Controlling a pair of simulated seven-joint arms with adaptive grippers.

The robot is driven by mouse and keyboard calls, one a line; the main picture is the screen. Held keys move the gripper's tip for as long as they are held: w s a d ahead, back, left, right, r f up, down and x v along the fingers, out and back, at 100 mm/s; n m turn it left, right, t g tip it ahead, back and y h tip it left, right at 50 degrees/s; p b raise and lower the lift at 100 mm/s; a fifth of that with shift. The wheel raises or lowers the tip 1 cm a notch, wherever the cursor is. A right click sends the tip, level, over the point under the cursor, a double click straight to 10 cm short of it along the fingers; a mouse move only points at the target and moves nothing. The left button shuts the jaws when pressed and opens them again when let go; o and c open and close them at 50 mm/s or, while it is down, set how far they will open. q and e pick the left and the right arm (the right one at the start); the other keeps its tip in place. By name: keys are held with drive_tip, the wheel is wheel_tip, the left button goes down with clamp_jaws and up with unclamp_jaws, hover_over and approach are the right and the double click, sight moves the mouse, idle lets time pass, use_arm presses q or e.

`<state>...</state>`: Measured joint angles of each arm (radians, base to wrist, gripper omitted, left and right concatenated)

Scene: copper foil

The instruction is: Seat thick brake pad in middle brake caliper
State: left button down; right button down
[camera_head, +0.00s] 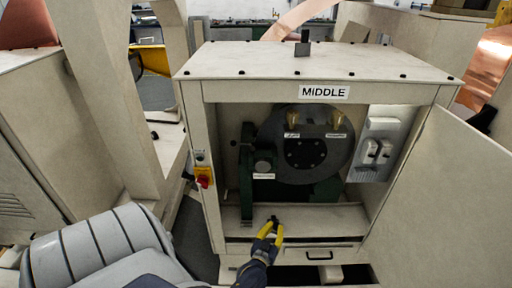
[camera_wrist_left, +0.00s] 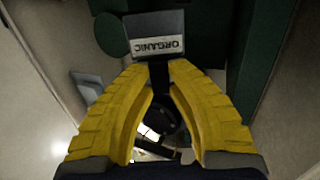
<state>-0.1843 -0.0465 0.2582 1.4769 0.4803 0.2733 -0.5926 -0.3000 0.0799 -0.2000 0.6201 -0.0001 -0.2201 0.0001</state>
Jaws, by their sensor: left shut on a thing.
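My left gripper (camera_head: 269,229), with yellow fingers, is low in front of the open cabinet labelled MIDDLE. In the left wrist view its fingertips (camera_wrist_left: 160,72) are shut on the dark stem of a grey block marked ORGANIC (camera_wrist_left: 155,35), which I take to be the brake pad. Its lettering appears upside down there. In the head view only a small dark part of it shows at the fingertips. Inside the cabinet, a large dark disc (camera_head: 309,157) stands on a green frame, with two yellow parts at its upper edge. I cannot tell which part is the caliper. My right gripper is not in view.
The cabinet's floor ledge (camera_head: 320,218) is clear, with a drawer handle (camera_head: 319,256) below. The open door (camera_head: 445,205) bounds the right side. A red switch (camera_head: 204,177) sits on the left post, and a grey box (camera_head: 375,150) on the inner right wall.

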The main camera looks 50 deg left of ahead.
use_arm(q)
drive_tip(key=w+d+r+m+t+h, duration=0.1)
drive_tip(key=w+d+r+m+h, duration=0.25)
drive_tip(key=d+r, duration=0.45)
drive_tip(key=s+d+r+h, duration=0.1)
drive_tip(key=s+d+r, duration=0.25)
drive_tip(key=r, duration=0.45)
drive_tip(key=s+d+r+h, duration=0.1)
drive_tip(key=s+d+r, duration=0.25)
drive_tip(key=r, duration=0.35)
drive_tip(key=s+d+r+h, duration=0.15)
drive_tip(key=d+r, duration=0.25)
drive_tip(key=r, duration=0.4)
drive_tip(key=n+g+y, duration=0.5)
drive_tip(key=n+y, duration=0.3)
drive_tip(key=y, duration=0.5)
approach(263, 130)
drive_tip(key=shift+w, duration=0.55)
drive_tip(key=shift+x, duration=2.75)
drive_tip(key=shift+a+r, duration=0.1)
drive_tip(key=shift+s+a, duration=0.25)
drive_tip(key=shift+a, duration=0.05)
